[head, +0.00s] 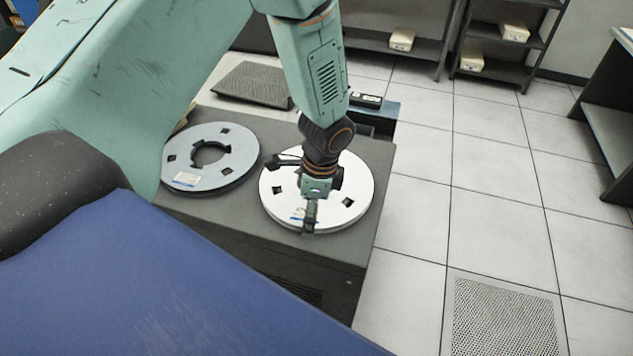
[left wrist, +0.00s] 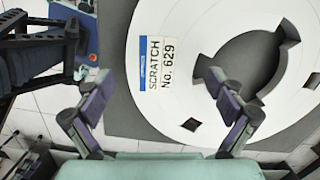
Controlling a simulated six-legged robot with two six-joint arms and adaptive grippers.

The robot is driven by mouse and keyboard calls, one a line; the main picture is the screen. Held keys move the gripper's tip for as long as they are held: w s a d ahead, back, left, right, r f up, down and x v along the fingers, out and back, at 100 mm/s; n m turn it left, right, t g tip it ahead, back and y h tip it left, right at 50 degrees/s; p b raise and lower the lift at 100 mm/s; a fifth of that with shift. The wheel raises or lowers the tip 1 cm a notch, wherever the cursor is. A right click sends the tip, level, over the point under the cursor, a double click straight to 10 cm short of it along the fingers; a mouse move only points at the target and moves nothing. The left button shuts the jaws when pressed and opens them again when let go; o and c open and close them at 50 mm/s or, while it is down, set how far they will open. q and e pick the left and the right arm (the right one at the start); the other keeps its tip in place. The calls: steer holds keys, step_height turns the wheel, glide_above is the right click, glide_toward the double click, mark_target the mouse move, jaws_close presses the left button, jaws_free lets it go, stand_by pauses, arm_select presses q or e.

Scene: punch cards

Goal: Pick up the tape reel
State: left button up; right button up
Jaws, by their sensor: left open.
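A white tape reel (head: 350,188) lies flat on the right part of the dark cabinet top (head: 228,212). It also shows in the left wrist view (left wrist: 170,25), with a label (left wrist: 160,65) reading "SCRATCH No. 629". A second, greyer reel (head: 232,150) with a label lies to its left on the same cabinet. My left gripper (head: 309,212) is over the white reel and hides its middle in the head view. In the left wrist view its two fingers (left wrist: 160,95) are spread apart with nothing between them gripped; I cannot tell whether they touch the reel. My right gripper is not in view.
A dark ribbed panel (head: 252,84) lies behind the reels, and a blue box (head: 385,110) stands behind the cabinet's right side. Shelves (head: 425,48) with small boxes stand at the back. The tiled floor (head: 425,200) at right is clear.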

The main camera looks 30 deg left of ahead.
arm_select(q)
steer(key=shift+f, duration=0.1)
steer(key=shift+c, duration=0.4)
steer(key=shift+s, duration=0.1)
steer(key=c, duration=1.7)
steer(key=r+p, duration=0.4)
steer(key=r, duration=1.1)
steer(key=shift+w+r, duration=0.15)
steer(key=shift+w, duration=0.05)
